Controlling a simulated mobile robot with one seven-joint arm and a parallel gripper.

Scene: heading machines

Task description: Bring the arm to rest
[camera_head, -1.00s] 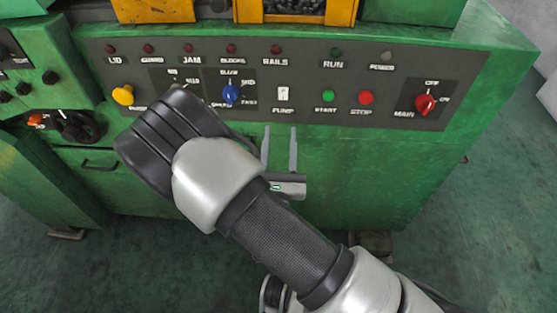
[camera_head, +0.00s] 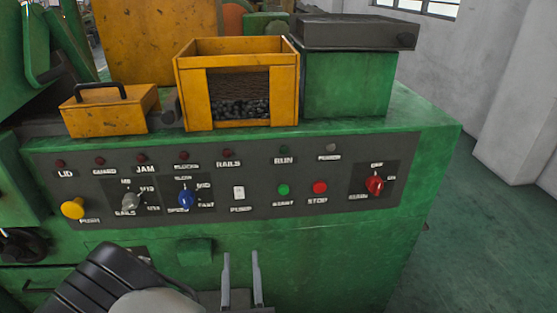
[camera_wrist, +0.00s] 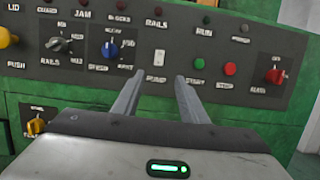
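My gripper (camera_head: 242,278) is in the lower middle of the head view, with its two grey fingers pointing up in front of the green machine front. The fingers are parallel with a clear gap between them, and nothing is held. In the wrist view the same fingers (camera_wrist: 158,95) stand apart below the white pump switch (camera_wrist: 159,58). I cannot tell how far they are from the panel. My dark and pale arm links fill the lower left of the head view; the rest of my arm is outside the picture.
The grey control panel (camera_head: 328,207) carries a yellow push button (camera_head: 73,208), a blue speed knob (camera_head: 186,199), green start (camera_head: 283,190) and red stop (camera_head: 319,187) buttons, and a red main knob (camera_head: 375,184). A yellow bin (camera_head: 186,95) stands above. Open floor (camera_head: 450,260) lies at right.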

